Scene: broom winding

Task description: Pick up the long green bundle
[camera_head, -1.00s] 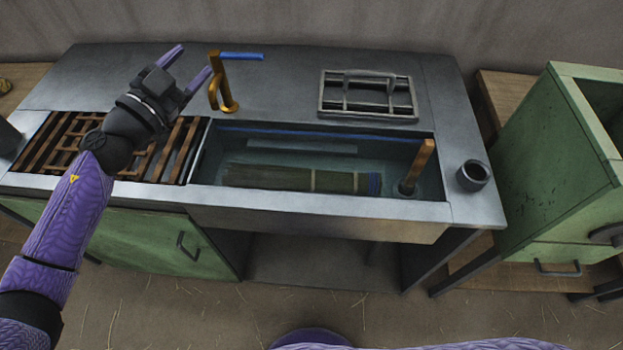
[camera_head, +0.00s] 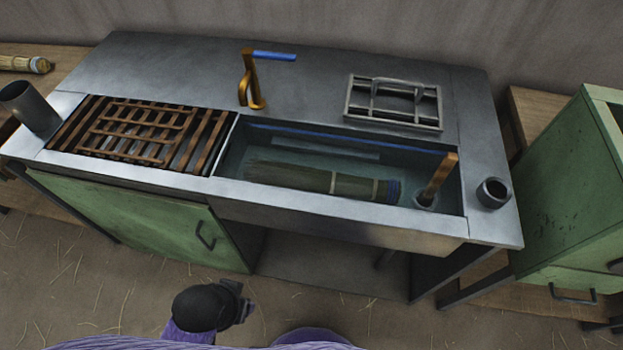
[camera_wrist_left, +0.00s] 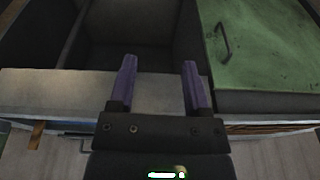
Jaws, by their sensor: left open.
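The long green bundle (camera_head: 300,176) lies in the sink basin (camera_head: 237,158), lengthwise from left to right, seemingly in water. Its left end is ragged and dark; it has pale bands toward the right and a blue band at its right end. My left gripper (camera_wrist_left: 160,65) is open and empty, its two purple fingers apart in the left wrist view. My right gripper is not in view.
An orange tap (camera_head: 250,85) with a blue lever stands behind the basin. An orange handle (camera_head: 438,177) stands upright at the basin's right end. A wooden rack (camera_head: 130,132), a metal frame (camera_head: 393,101), a dark cup (camera_head: 493,193) and a grey cylinder (camera_head: 28,106) surround the basin.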

